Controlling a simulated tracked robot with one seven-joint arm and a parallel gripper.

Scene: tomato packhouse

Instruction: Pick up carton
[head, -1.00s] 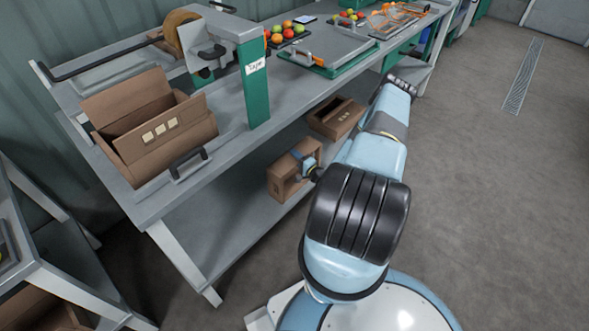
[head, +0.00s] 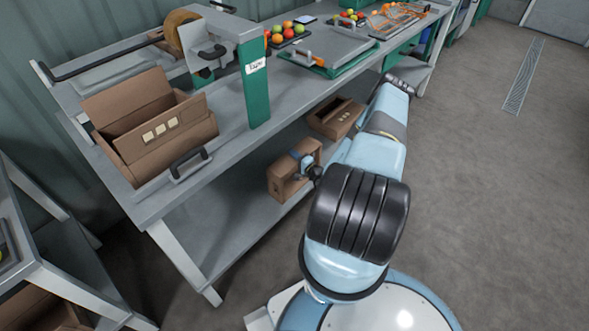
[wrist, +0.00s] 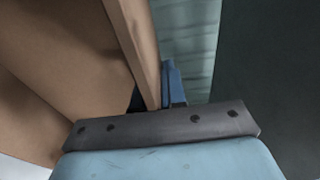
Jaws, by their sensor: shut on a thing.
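A brown cardboard carton (head: 284,184) stands on the lower shelf (head: 222,221) of the bench, its near part partly covered by my gripper (head: 302,163). In the wrist view one carton wall (wrist: 139,50) runs down between the fingers of my gripper (wrist: 160,104), which is shut on it. The blue finger on the right side of the wall is plain to see; the other is mostly hidden. I cannot tell if the carton's base is clear of the shelf.
A second carton (head: 335,117) sits farther back on the lower shelf. An open carton (head: 157,137) and a green post with a tape label (head: 256,87) stand on the bench top above. A grey rack (head: 62,280) is at lower left. The floor at right is clear.

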